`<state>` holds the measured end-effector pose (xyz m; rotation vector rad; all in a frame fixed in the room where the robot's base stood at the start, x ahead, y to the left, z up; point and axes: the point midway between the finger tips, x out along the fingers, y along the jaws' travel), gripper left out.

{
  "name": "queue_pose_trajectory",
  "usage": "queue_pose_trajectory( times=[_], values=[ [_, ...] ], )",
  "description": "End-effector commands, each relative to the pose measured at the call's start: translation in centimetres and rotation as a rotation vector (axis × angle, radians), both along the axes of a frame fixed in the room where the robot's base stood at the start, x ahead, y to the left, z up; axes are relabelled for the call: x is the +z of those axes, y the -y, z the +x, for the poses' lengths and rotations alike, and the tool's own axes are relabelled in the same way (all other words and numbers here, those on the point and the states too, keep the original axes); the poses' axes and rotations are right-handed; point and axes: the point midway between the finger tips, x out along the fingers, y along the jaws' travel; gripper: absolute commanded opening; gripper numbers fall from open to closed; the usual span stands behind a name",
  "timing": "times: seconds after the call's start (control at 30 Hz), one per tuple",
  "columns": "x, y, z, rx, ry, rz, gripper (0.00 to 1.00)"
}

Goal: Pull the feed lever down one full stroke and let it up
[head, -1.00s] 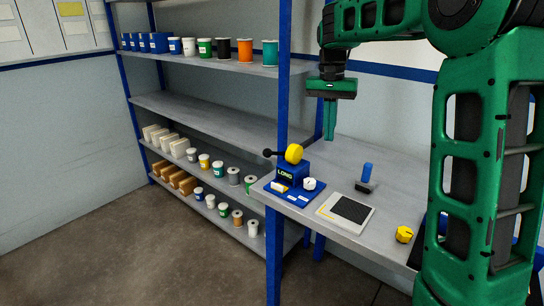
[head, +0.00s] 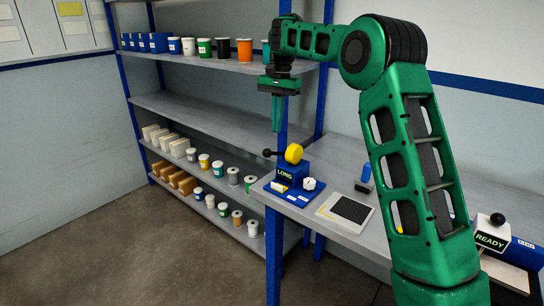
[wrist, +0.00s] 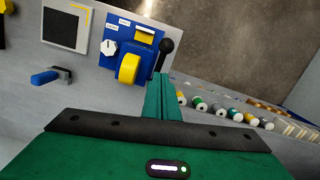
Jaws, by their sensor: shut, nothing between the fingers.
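The feed lever (head: 267,153) is a short black arm with a ball knob, sticking out to the left, about level, from a yellow hub (head: 293,153). The hub sits on a blue feeder (head: 292,175) labelled LONG at the bench's left end. In the wrist view the black knob (wrist: 167,46) shows just beyond my fingertips, beside the yellow hub (wrist: 129,66). My gripper (head: 277,129) is shut and empty, pointing down above the lever, near the knob. Whether the fingertips touch it, I cannot tell; they look apart.
On the bench (head: 330,232) are a white dial (head: 309,184), a dark-topped pad (head: 350,209), a blue-handled tool (head: 365,178) and a READY box (head: 492,232). A blue-post shelf (head: 190,108) with tubs and spools stands to the left.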

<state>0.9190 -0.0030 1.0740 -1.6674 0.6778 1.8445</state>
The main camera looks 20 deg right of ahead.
Motion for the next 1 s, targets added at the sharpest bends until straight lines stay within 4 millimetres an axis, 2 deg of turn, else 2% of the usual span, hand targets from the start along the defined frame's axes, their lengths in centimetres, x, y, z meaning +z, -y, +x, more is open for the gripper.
queue_pose_trajectory(
  times=[0.6, 1.0],
  values=[
    [-6.0, -0.4, -0.5, 0.000, -0.002, -0.001, 0.00],
    [-6.9, -0.5, -0.5, 0.000, 0.000, 0.000, 0.00]
  ],
)
